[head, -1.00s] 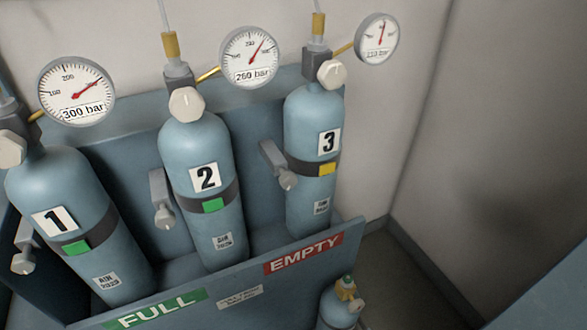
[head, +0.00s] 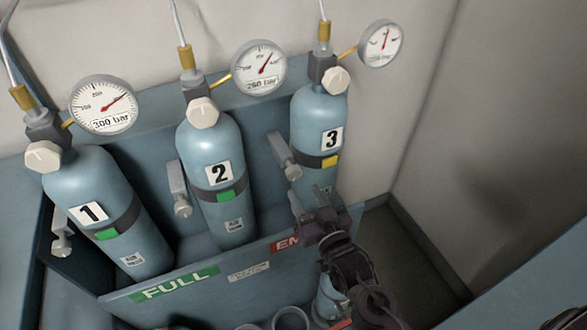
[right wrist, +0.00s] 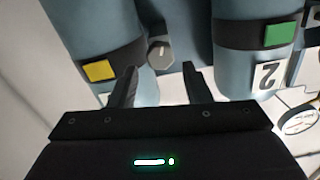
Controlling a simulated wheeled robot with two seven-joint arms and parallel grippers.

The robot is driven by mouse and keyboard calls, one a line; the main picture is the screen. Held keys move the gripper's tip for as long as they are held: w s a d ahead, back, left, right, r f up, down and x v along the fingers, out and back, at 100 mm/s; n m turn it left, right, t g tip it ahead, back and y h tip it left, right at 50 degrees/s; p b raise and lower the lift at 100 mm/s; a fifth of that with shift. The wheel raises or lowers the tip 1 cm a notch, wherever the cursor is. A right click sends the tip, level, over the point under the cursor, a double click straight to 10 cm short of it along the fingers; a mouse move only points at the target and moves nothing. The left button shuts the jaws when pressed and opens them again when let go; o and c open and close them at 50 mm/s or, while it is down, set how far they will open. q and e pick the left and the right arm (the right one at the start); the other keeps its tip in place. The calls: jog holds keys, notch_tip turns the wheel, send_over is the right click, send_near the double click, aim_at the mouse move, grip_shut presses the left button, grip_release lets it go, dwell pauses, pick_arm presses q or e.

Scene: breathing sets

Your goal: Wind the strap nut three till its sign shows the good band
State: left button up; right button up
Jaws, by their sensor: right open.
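Cylinder 3 (head: 318,115) stands upright at the right of the rack, with a dark strap round it. The strap's sign (head: 330,161) is yellow and also shows in the right wrist view (right wrist: 99,70). The strap nut three (head: 295,172) is a pale grey knob on a bracket at the cylinder's left side. In the right wrist view the nut (right wrist: 160,54) lies ahead between the fingertips, apart from both. My right gripper (head: 311,203) is open and empty, just below the nut in the head view.
Cylinder 2 (head: 211,145) and cylinder 1 (head: 85,180) have green signs and their own side nuts. The rack's front wall (head: 120,305) carries FULL and EMPTY labels. Gauges stand above the cylinders. A small cylinder (head: 327,305) is partly hidden behind my right arm.

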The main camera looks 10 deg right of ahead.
aim_at(297, 177)
jog(key=w, duration=0.2)
jog(key=w+a+p, duration=0.1)
jog(key=w, duration=0.2)
jog(key=w+p, duration=0.1)
jog(key=w, duration=0.1)
jog(key=shift+w+a, duration=0.2)
jog(key=shift+a, duration=0.05)
jog(key=c, duration=0.7)
jog(key=shift+n, duration=0.3)
jog(key=n+p, duration=0.1)
jog(key=n, duration=0.2)
jog(key=shift+d, duration=0.1)
jog(key=shift+n+p, duration=0.4)
jog(key=shift+n, duration=1.9)
jog(key=shift+d, duration=0.1)
